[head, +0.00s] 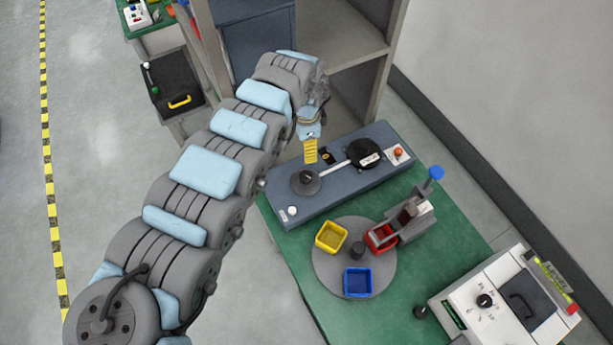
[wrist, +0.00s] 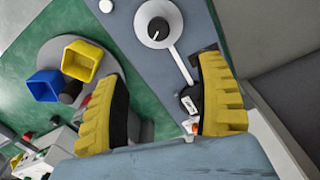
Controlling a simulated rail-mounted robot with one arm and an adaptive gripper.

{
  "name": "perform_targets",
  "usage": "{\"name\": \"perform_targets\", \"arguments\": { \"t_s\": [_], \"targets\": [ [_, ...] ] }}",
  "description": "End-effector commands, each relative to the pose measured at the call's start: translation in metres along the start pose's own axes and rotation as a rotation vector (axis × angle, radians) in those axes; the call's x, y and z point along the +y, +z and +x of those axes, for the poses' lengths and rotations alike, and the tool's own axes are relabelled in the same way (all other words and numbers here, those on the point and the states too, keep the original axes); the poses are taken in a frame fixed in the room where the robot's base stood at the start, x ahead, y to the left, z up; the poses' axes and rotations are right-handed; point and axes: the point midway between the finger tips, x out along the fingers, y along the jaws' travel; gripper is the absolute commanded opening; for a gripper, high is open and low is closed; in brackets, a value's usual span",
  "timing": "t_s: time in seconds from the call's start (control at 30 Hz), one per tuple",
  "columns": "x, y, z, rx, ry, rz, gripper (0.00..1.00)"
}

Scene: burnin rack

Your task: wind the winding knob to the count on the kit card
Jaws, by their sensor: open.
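A round dark knob (head: 306,181) on a grey disc sits on the left part of a blue-grey bench unit (head: 335,190). In the wrist view the knob (wrist: 158,27) has a white pointer line and lies beyond my fingertips, near the top edge. A pale bar runs from it to a black round part (head: 363,152) with a white label. My gripper (head: 310,150) is open and empty above the unit's back edge, apart from the knob. Its yellow fingers (wrist: 162,68) are spread wide in the wrist view. I cannot make out a kit card or read a count.
A grey turntable (head: 375,281) with yellow (head: 331,237), blue (head: 357,282) and red (head: 381,238) bins stands in front of the unit. A blue-topped lever (head: 436,173) rises at the right. A white instrument (head: 500,300) is at front right. Shelving (head: 345,35) stands behind.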

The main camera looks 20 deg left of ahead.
Motion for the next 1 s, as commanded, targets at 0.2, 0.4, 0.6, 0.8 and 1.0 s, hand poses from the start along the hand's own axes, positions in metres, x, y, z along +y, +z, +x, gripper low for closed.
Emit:
{"name": "perform_targets", "arguments": {
  "t_s": [0.2, 0.4, 0.6, 0.8, 1.0],
  "targets": [
    [0.002, 0.004, 0.014, -0.01, 0.009, 0.001, 0.71],
    [0.003, 0.003, 0.048, -0.01, 0.011, 0.002, 0.71],
    [0.002, 0.003, 0.08, -0.007, 0.007, 0.002, 0.71],
    [0.003, 0.002, 0.108, -0.005, 0.008, 0.001, 0.71],
    [0.002, 0.002, 0.131, -0.004, 0.005, 0.002, 0.71]
  ]
}}
